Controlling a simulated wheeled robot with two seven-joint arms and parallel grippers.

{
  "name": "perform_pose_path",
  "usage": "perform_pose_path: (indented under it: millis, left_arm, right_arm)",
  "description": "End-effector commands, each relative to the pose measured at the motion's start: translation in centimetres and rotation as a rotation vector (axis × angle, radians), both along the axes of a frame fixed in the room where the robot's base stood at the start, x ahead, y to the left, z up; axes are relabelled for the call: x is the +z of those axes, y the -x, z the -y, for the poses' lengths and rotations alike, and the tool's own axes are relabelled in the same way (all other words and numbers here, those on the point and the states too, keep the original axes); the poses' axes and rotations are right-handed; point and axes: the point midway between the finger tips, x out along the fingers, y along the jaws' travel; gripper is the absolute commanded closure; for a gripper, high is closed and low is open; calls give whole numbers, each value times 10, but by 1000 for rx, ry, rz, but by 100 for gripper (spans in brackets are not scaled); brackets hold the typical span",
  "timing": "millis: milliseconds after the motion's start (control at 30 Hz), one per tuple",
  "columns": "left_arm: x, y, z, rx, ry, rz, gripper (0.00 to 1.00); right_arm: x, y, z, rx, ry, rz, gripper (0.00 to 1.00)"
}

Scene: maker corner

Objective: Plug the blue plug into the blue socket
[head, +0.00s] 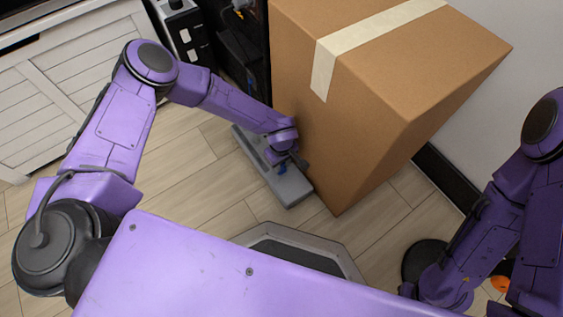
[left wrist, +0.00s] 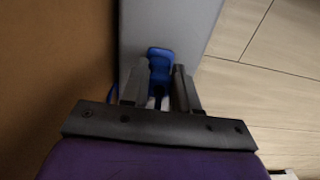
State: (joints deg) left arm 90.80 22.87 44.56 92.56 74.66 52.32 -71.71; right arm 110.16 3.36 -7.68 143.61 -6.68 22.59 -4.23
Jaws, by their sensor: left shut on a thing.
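A long grey socket block (head: 290,190) lies on the floor against the cardboard box. My left gripper (head: 288,161) is over its middle, pointing down. In the left wrist view my left gripper (left wrist: 160,84) is shut on the blue plug (left wrist: 160,58), whose blue top shows between and past the fingers. Behind it is the grey face of the block (left wrist: 200,22). A bit of blue (head: 282,170) shows by the fingertips in the head view; I cannot tell if it is plug or socket. The socket opening and how far the plug sits are hidden. My right gripper is out of view.
A large taped cardboard box (head: 370,90) stands close to the right of the left gripper. A white slatted cabinet (head: 50,110) is at the left, and dark equipment (head: 240,60) stands behind. Wooden floor (head: 205,185) is clear left of the block.

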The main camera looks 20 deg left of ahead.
Motion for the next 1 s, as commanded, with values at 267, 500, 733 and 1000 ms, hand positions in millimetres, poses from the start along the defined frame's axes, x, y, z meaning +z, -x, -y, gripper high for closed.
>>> perform_pose_path:
  millis: [267, 500, 733, 1000]
  left_arm:
    - [0, 0, 0, 0, 0, 0, 98]
    - [0, 0, 0, 0, 0, 0, 98]
    - [0, 0, 0, 0, 0, 0, 98]
    - [0, 0, 0, 0, 0, 0, 98]
  right_arm:
    - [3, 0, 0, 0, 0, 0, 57]
    - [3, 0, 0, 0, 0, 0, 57]
    - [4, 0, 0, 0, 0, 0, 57]
    - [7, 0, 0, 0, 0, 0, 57]
